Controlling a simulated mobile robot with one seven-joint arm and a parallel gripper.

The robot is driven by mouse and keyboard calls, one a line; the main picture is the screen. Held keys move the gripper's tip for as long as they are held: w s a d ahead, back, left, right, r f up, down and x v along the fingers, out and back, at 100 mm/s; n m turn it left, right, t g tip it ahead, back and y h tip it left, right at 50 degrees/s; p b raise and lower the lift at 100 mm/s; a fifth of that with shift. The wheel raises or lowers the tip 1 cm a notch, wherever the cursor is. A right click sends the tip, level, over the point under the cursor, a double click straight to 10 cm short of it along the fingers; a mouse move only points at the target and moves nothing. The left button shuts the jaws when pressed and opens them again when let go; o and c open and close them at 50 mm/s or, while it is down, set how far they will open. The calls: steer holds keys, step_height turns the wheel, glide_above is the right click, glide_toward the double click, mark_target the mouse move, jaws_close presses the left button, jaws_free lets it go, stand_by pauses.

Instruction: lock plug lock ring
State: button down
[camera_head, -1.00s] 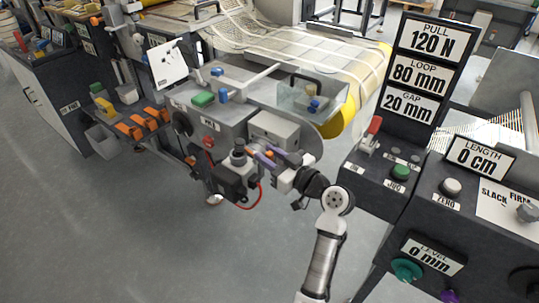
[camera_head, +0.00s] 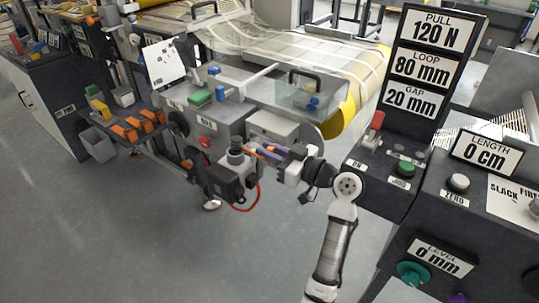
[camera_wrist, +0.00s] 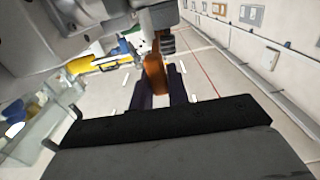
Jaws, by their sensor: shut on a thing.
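A dark round ribbed ring (camera_head: 236,153), which looks like the plug lock ring, sits on top of a black box (camera_head: 229,181) with a red cable (camera_head: 246,208). My gripper (camera_head: 254,151) reaches it from the right, its purple fingers at or against the ring's side. In the wrist view the purple fingers (camera_wrist: 158,88) are closed around an orange-brown piece (camera_wrist: 155,74). A dark ribbed part (camera_wrist: 167,44) shows just behind that piece. I cannot tell whether the orange piece belongs to the ring. The fingers' exact contact is partly hidden.
The grey machine front (camera_head: 205,125) with a red button stands behind the box. A grey block (camera_head: 272,128) is close above my gripper. A control console (camera_head: 380,180) stands at the right. Orange clamps (camera_head: 138,124) are on a shelf at the left. Open floor (camera_head: 110,230) lies in front.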

steer(key=c, duration=1.4)
jaws_free()
steer(key=shift+o, duration=0.2)
steer(key=b+v, duration=0.2)
steer(key=v, duration=1.2)
steer(key=shift+b, duration=0.4)
steer(key=shift+a, duration=0.15)
